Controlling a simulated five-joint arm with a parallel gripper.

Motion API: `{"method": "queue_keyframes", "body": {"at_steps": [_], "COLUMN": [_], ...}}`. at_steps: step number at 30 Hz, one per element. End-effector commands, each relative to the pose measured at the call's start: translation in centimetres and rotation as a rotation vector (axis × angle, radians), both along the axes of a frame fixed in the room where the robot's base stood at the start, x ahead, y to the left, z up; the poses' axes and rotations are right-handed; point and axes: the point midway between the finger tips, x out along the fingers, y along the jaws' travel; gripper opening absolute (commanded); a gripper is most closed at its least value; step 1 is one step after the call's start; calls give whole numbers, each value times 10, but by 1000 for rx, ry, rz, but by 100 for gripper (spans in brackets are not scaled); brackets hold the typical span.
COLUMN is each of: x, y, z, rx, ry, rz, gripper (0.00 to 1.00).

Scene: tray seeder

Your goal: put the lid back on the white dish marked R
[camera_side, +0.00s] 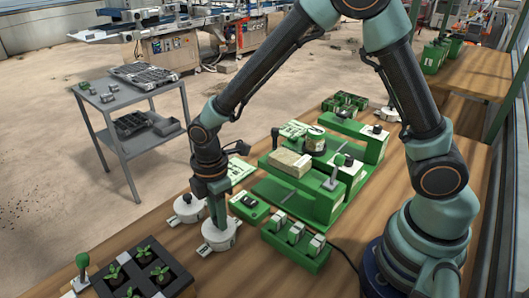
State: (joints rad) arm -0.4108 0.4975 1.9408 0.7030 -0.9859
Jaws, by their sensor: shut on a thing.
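My gripper (217,217) points straight down at the front left of the bench. It is shut on the lid of a white dish (220,241), gripping it at the top. The lid is right at the dish, and I cannot tell whether it rests fully on the rim. The jaws hide the knob and part of the lid. A small tag with a dark mark sits at the dish's front left, too small to read surely as R. A second white dish (188,211) with a dark knob on top stands just behind and to the left.
A green box with a black top (249,207) and a green rack of white packets (296,240) stand close on the right. The green seeder (315,190) is behind them. A dark seedling tray (139,274) is at the front left. Bare wood lies between tray and dish.

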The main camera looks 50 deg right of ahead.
Motion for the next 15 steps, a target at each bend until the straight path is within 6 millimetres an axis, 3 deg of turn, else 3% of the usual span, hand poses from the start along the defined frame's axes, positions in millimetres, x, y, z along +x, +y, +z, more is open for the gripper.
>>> {"method": "queue_keyframes", "body": {"at_steps": [14, 15], "x": [0, 0], "y": [0, 0], "z": [0, 0], "rx": [0, 0], "ry": [0, 0], "rz": [0, 0], "gripper": [0, 31]}}
